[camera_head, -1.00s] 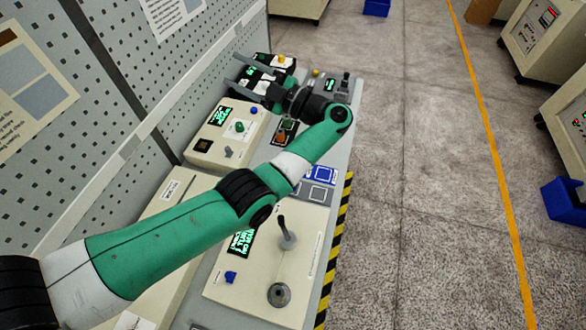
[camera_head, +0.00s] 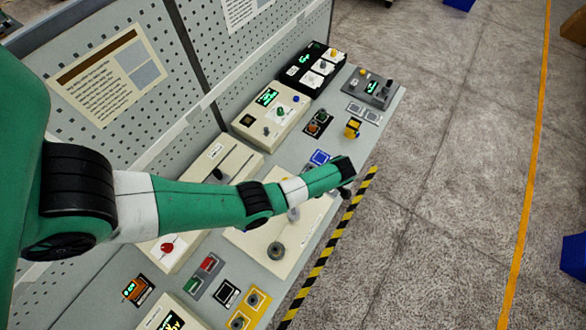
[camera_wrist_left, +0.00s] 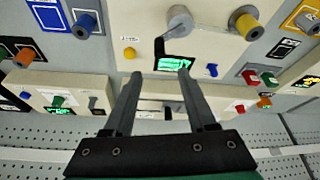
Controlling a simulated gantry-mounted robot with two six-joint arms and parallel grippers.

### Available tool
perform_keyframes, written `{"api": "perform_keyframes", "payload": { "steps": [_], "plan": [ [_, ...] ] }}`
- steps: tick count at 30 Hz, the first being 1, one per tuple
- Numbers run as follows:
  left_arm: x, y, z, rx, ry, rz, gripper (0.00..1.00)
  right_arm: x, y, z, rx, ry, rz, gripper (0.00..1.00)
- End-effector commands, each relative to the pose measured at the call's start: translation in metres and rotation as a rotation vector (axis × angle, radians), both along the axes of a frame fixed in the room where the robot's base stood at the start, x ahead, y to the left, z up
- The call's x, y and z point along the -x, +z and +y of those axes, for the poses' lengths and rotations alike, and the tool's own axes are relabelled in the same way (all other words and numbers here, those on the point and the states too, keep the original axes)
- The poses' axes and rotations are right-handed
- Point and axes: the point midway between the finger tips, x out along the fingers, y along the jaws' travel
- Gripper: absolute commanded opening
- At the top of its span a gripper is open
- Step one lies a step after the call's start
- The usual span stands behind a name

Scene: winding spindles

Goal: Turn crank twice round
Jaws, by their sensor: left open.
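On the cream panel (camera_head: 250,240), a grey post-like part (camera_head: 293,213) with a rounded end, which looks like the crank, is partly hidden behind my left forearm. In the left wrist view the crank (camera_wrist_left: 180,20) is near the top edge, with a short arm angled down-left. A brownish round knob (camera_head: 275,250) stands nearer on the same panel; it also shows in the wrist view (camera_wrist_left: 245,22). My left gripper (camera_wrist_left: 160,74) is open and empty, its fingertips over the panel's green display (camera_wrist_left: 174,63), apart from the crank. In the head view my wrist hides its fingers.
A yellow knob (camera_head: 352,128) and further control boxes (camera_head: 272,112) stand farther along the bench. Pegboard wall (camera_head: 150,110) bounds the left. Open floor (camera_head: 440,230) lies right of the striped edge.

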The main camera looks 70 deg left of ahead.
Motion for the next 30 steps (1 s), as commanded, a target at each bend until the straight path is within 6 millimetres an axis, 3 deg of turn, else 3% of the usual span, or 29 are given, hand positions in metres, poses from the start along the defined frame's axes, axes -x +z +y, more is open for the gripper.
{"api": "perform_keyframes", "payload": {
  "steps": [5, 16, 21, 29, 30],
  "plan": [
    [0.007, -0.022, 0.005, 0.000, 0.002, 0.004, 0.57, 0.000, -0.008, 0.000, 0.000, 0.000, 0.001, 0.57],
    [0.030, -0.095, 0.023, 0.000, 0.003, 0.002, 0.57, 0.000, -0.034, 0.000, 0.000, 0.000, 0.000, 0.57],
    [0.035, -0.107, 0.027, -0.001, 0.001, 0.001, 0.57, 0.000, -0.038, 0.000, 0.000, 0.000, 0.000, 0.57],
    [0.035, -0.107, 0.027, -0.001, 0.001, 0.001, 0.57, 0.000, -0.037, 0.000, 0.000, 0.000, 0.000, 0.57],
    [0.035, -0.107, 0.027, -0.001, 0.001, 0.001, 0.50, 0.000, -0.037, 0.000, 0.000, 0.000, 0.000, 0.57]
  ]
}}
